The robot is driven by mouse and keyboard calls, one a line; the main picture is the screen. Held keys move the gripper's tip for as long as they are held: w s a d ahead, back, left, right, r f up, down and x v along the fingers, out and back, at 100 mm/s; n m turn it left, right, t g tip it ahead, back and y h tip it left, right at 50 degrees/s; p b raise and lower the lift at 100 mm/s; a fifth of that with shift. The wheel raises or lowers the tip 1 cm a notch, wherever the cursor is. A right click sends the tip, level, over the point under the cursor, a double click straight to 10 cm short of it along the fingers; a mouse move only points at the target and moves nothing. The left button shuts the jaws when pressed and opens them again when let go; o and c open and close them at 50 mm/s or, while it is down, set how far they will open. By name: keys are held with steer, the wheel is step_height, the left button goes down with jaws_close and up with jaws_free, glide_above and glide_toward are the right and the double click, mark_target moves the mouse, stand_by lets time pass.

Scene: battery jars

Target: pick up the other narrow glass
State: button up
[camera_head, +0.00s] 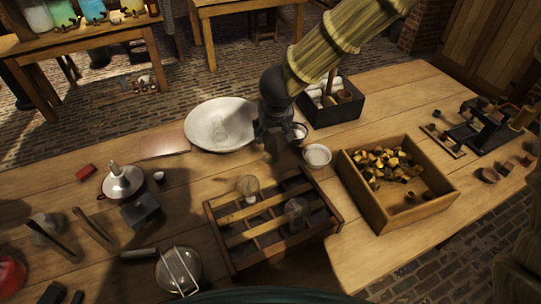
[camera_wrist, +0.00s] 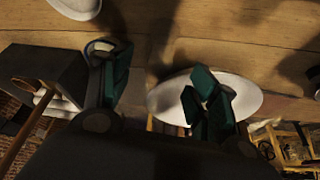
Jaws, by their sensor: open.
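Two small clear round-topped glass pieces stand in the slatted wooden rack (camera_head: 222,238), one at its back left (camera_head: 248,184) and one nearer its middle (camera_head: 297,208). I cannot tell which is the narrow glass. My gripper (camera_head: 274,148) hangs above the table behind the rack, between the large white dish (camera_head: 221,122) and a small pale round vessel (camera_head: 300,131). In the wrist view my gripper (camera_wrist: 162,82) has its green-padded fingers spread, with nothing between them. The pale vessel's rim (camera_wrist: 98,46) shows there, partly hidden by the left finger.
A white bowl (camera_head: 317,155) sits right of my gripper. A wooden box of yellowish lumps (camera_head: 436,205) stands at right, a dark crate (camera_head: 333,116) behind. A metal funnel-like vessel (camera_head: 122,182), grey block (camera_head: 142,211) and wire-handled pan (camera_head: 178,270) lie left.

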mark_target(270, 140)
steer(key=shift+w+b+x, duration=0.2)
steer(key=shift+b+x, duration=0.2)
steer(key=shift+x, duration=3.3)
steer(key=shift+a+r, duration=0.1)
steer(key=shift+r, duration=0.05)
jaws_close()
